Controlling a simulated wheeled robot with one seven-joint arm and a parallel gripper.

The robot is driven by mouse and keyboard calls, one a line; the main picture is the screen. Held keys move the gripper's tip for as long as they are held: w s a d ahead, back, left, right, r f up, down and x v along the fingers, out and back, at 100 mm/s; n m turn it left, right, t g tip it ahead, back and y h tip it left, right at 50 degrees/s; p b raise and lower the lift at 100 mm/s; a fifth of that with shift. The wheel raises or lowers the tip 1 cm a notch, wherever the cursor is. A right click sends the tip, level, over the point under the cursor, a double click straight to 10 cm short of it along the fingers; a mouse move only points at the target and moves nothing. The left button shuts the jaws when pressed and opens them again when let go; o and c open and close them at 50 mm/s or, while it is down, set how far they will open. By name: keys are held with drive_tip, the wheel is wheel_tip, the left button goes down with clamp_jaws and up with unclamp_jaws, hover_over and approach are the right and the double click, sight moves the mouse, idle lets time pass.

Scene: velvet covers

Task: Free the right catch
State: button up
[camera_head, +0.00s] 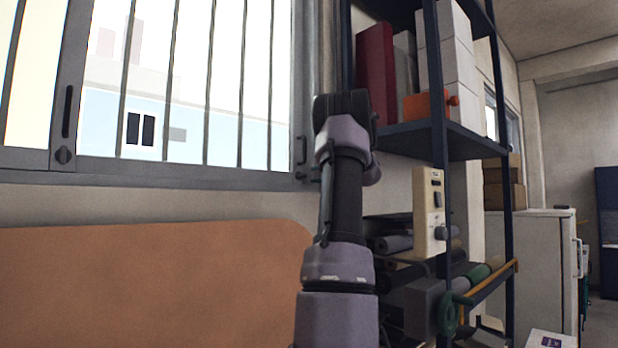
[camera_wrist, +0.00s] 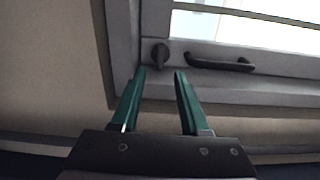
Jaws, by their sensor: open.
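The right catch (camera_wrist: 160,54) is a small dark knob at the corner of the grey window frame, beside a dark pull handle (camera_wrist: 220,63). In the head view the right catch (camera_head: 299,176) is a small dark shape below the right handle (camera_head: 301,150), at the frame's lower right. My gripper (camera_wrist: 158,72) is open and empty, with green fingers pointing at the frame. The catch appears just beyond and between the fingertips; contact cannot be told. In the head view my arm hides the gripper. The left catch (camera_head: 63,155) is a dark round piece under a long handle slot.
The barred window (camera_head: 190,80) fills the upper left. A dark metal shelf rack (camera_head: 440,130) with boxes stands close right of my arm. A brown panel (camera_head: 150,285) is below the window. A beige switch box (camera_head: 429,210) is on the rack's post.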

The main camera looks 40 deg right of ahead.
drive_tip(key=s, duration=0.5)
drive_tip(key=shift+d, duration=0.2)
